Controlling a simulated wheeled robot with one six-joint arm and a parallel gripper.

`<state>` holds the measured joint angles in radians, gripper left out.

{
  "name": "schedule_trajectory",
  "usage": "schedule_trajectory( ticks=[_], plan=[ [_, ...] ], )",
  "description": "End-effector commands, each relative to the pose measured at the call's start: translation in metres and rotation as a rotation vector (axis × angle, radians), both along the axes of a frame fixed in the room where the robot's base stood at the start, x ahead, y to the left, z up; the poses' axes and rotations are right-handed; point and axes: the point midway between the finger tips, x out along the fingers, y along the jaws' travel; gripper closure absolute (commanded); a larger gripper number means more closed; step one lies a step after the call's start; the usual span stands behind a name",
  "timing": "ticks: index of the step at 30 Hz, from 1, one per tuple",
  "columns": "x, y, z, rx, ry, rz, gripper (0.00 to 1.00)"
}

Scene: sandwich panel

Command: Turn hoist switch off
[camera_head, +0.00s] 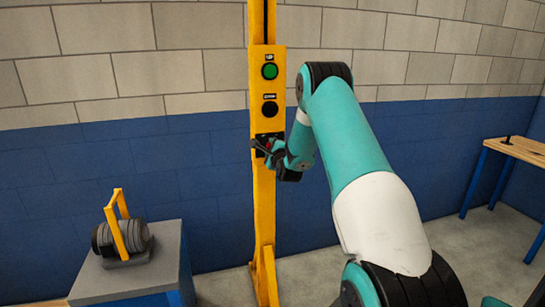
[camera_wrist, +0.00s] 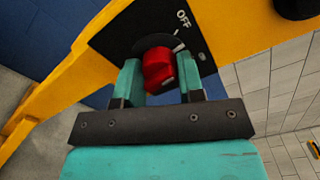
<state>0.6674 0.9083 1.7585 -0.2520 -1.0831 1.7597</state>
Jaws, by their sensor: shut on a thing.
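The hoist switch is a red rotary knob (camera_wrist: 158,68) on a black plate (camera_wrist: 112,35) marked OFF. In the wrist view my gripper (camera_wrist: 160,80) has its two teal fingers on either side of the red knob, shut on it. The OFF mark lies up and to the right of the knob, and a white line shows on the dial beside it. In the head view my gripper (camera_head: 268,147) reaches the lower part of the yellow panel (camera_head: 259,125). There the switch is mostly hidden by my gripper.
Above the switch on the yellow panel are a black button (camera_head: 269,109) and a green button (camera_head: 270,71). A grey stand (camera_head: 150,275) with a dark cylindrical load (camera_head: 122,238) is at the left. A wooden-topped table (camera_head: 520,148) is at the right. Open floor lies between.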

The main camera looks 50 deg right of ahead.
Motion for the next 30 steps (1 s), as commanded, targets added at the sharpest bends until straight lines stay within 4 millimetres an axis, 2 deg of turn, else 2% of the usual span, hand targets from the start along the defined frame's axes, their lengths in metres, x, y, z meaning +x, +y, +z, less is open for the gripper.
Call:
schedule_trajectory(
  ticks=[1,15,30],
  plan=[
    [0.0003,0.0006,-0.0050,-0.035,0.019,0.001,0.88],
    [0.0001,0.0007,-0.0026,-0.301,0.186,0.001,0.88],
    [0.0001,0.0007,-0.0005,-0.365,0.227,0.001,0.88]
  ],
)
